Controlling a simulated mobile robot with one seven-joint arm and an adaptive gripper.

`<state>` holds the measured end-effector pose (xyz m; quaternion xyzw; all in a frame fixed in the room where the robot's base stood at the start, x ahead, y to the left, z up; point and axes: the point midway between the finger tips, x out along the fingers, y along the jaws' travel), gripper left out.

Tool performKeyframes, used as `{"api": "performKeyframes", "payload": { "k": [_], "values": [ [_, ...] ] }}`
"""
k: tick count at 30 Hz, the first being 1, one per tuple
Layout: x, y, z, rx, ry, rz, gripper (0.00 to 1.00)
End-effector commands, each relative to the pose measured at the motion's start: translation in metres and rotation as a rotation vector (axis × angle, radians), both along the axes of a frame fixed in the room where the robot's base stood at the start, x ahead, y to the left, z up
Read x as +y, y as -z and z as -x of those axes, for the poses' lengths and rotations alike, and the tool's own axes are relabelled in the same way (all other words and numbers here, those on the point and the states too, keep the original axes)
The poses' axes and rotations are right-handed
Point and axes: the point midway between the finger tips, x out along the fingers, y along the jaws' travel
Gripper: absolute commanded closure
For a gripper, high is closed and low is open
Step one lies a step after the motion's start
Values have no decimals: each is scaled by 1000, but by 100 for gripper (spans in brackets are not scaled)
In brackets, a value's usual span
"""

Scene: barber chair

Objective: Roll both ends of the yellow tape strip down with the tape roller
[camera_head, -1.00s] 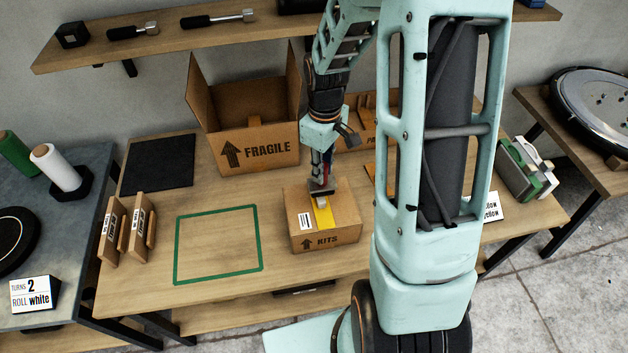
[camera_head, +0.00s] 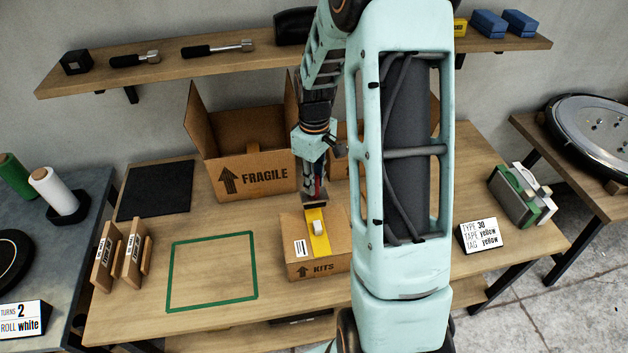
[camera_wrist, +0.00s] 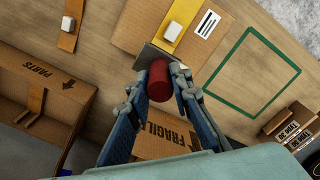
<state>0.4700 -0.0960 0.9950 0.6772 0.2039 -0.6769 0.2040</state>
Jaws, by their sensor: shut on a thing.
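The yellow tape strip (camera_head: 320,240) lies along the top of the closed KITS carton (camera_head: 302,268), with a white block (camera_head: 319,226) on it. Strip (camera_wrist: 189,17) and block (camera_wrist: 173,32) also show in the wrist view. My gripper (camera_head: 318,182) is above the carton's back edge. It is shut on the tape roller, whose red handle (camera_wrist: 159,80) sits between the fingers. The roller's flat grey head (camera_head: 315,200) is at the strip's back end in the head view. I cannot tell whether it touches the tape.
An open FRAGILE carton (camera_head: 255,180) stands behind. A green outline (camera_head: 212,297) to the left is empty. A PARTS carton (camera_wrist: 40,95) shows in the wrist view. A sign (camera_head: 482,235) reading "TAPE yellow" stands right. My arm hides the table's middle right.

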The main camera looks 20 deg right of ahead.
Motion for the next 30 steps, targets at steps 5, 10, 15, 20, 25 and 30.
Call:
{"api": "performKeyframes", "payload": {
  "k": [5, 10, 15, 20, 25, 30],
  "values": [
    [0, 16, 0, 0, 0, 0, 100],
    [0, 32, 0, 0, 0, 0, 100],
    [0, 45, 0, 1, 0, 1, 100],
    [0, 49, 0, 0, 0, 0, 100],
    [0, 48, 0, 0, 0, 0, 100],
    [0, 48, 0, 0, 0, 0, 100]
  ]
}}
